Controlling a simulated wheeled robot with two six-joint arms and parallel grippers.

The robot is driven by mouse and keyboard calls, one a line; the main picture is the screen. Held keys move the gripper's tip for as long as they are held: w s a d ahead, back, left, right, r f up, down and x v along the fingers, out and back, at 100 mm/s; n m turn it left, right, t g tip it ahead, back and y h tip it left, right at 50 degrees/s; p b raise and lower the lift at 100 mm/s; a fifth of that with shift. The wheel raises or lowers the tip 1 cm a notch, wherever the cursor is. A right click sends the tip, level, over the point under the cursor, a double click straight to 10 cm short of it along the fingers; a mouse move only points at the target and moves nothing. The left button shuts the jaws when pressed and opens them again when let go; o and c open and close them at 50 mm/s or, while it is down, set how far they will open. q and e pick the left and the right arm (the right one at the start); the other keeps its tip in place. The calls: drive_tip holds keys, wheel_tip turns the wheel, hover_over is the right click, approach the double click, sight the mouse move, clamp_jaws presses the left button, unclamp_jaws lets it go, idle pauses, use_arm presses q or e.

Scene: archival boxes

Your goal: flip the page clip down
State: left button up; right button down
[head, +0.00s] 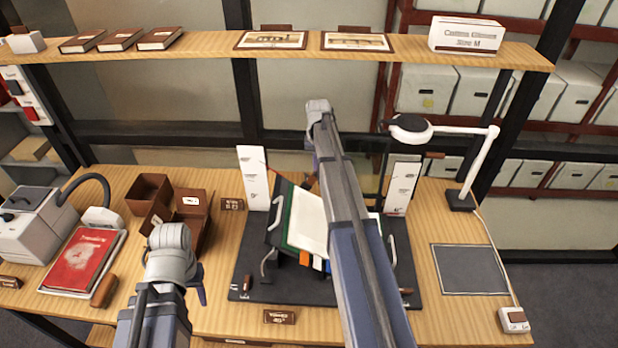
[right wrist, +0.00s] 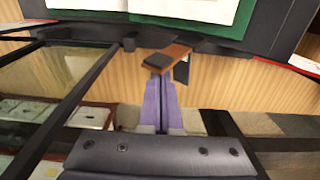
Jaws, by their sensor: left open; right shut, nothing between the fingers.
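The page clip, a brown bar with a dark pad (right wrist: 168,58), shows in the right wrist view at the edge of the book cradle. My right gripper (right wrist: 158,82) is shut and empty, its purple fingertips right at the clip; I cannot tell whether they touch. In the head view my right arm crosses the cradle and hides much of the clip area. The open book (head: 307,220) lies on the dark cradle, its pages partly covered by that arm. My left gripper (head: 199,286) is low at the left, in front of the brown boxes, away from the book.
Brown boxes (head: 149,190) and a red book (head: 82,260) lie left of the cradle's black base (head: 245,282). White upright scales (head: 253,178) flank the cradle. A white lamp (head: 480,165) and a grey mat (head: 468,268) are at the right. A shelf (head: 210,48) runs above.

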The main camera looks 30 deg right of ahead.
drive_tip(key=shift+s+a, duration=0.35)
drive_tip(key=shift+s, duration=0.25)
drive_tip(key=shift+s+a, duration=0.35)
drive_tip(key=shift+s, duration=0.25)
drive_tip(key=shift+s+a+f, duration=0.25)
drive_tip(key=shift+s+a, duration=0.05)
drive_tip(key=shift+s, duration=0.1)
drive_tip(key=shift+s+a, duration=0.2)
drive_tip(key=shift+s, duration=0.2)
drive_tip(key=shift+w+d+r, duration=0.1)
drive_tip(key=shift+w+r, duration=0.1)
drive_tip(key=shift+r, duration=0.3)
drive_tip(key=p, duration=1)
approach(316, 175)
drive_tip(key=shift+w+d+r, duration=0.35)
drive_tip(key=shift+w+d, duration=0.1)
drive_tip(key=shift+w, duration=0.15)
drive_tip(key=shift+f, duration=0.1)
